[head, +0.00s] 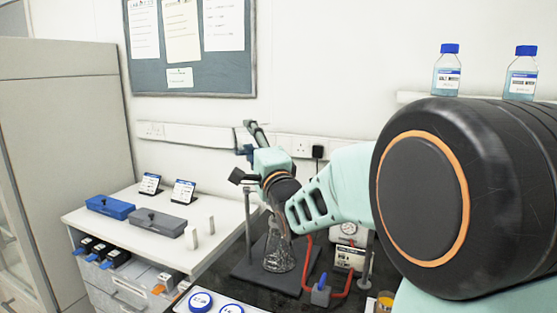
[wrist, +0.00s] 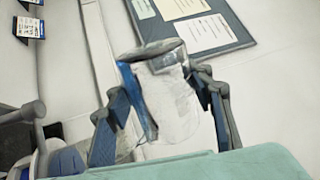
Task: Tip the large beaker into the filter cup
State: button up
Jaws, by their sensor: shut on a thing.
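My gripper (wrist: 163,105) is shut on the large beaker (wrist: 172,100), a clear vessel with a blue mark on its side, between its two dark blue fingers in the wrist view. The beaker looks tilted; I cannot tell its contents. In the head view my gripper (head: 251,140) is above and slightly left of the glass flask (head: 281,252), and the beaker cannot be made out there. The flask stands on a dark stand base (head: 250,270). The filter cup is not clearly seen in the head view, where my arm covers the space above the flask.
A stand rod (head: 248,215) rises beside the flask. A red hose (head: 341,292) and a gauge unit (head: 348,231) are to the right. Blue (head: 110,207) and grey (head: 158,222) boxes lie on the white bench at left. Two blue-capped bottles (head: 447,72) stand on a shelf.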

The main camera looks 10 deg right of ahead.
jog(key=shift+f+m, duration=0.1)
jog(key=shift+m, duration=0.2)
jog(key=shift+d+r+m+h, duration=0.25)
jog(key=shift+r+m+h, duration=0.25)
jog(key=shift+m, duration=0.6)
